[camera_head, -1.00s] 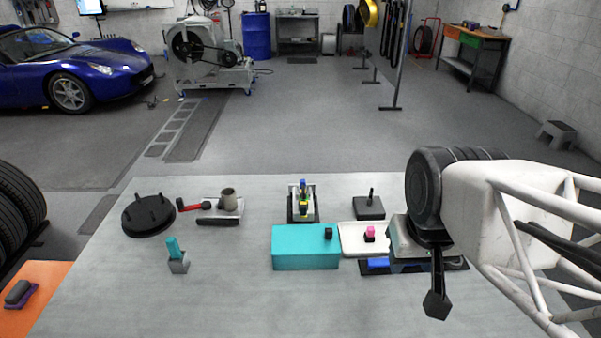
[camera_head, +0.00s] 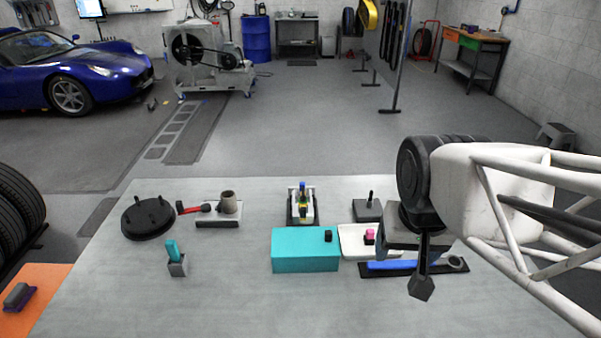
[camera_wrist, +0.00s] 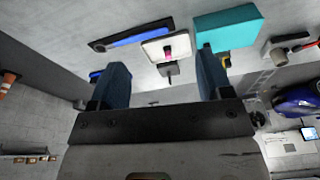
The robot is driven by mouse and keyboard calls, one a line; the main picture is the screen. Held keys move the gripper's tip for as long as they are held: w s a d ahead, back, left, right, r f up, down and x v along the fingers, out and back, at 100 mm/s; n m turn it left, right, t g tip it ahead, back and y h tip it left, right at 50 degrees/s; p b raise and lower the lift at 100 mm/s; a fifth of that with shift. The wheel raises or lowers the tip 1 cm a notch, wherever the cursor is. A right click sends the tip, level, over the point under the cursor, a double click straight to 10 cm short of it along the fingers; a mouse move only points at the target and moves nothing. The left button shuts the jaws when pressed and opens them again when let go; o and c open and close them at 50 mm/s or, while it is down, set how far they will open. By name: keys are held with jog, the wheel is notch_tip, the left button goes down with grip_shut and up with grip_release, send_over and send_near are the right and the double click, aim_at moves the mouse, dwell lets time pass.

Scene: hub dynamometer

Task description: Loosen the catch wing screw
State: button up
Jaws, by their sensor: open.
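I cannot pick out the catch wing screw for certain. A small pink piece (camera_head: 369,236) stands on a white tray (camera_head: 353,251); in the wrist view the pink piece (camera_wrist: 168,52) shows beyond my fingers. A small fixture with blue, yellow and green parts (camera_head: 301,203) stands behind the teal box (camera_head: 304,251). My gripper (camera_wrist: 163,58) is open, with nothing between its two dark blue fingers. In the head view it is above the bench's right side, beside the white tray, and its fingers are partly hidden by my arm.
A blue bar on a black base (camera_head: 400,265) lies below my gripper, partly hidden. A black block with a peg (camera_head: 367,209) stands behind the tray. A black pinned disc (camera_head: 147,219), grey cup (camera_head: 228,201) and teal piece in a holder (camera_head: 176,260) are left. The front bench is clear.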

jog(key=w+a+r+m, duration=0.1)
jog(key=w+a+m, duration=0.25)
jog(key=w, duration=0.65)
jog(key=m+g, duration=0.3)
jog(key=m, duration=1)
send_over(303, 192)
notch_tip(303, 192, down, 8)
jog(key=shift+w+f, duration=0.1)
jog(key=shift+f, duration=0.05)
jog(key=shift+f, duration=3.9)
jog(key=shift+c, duration=0.3)
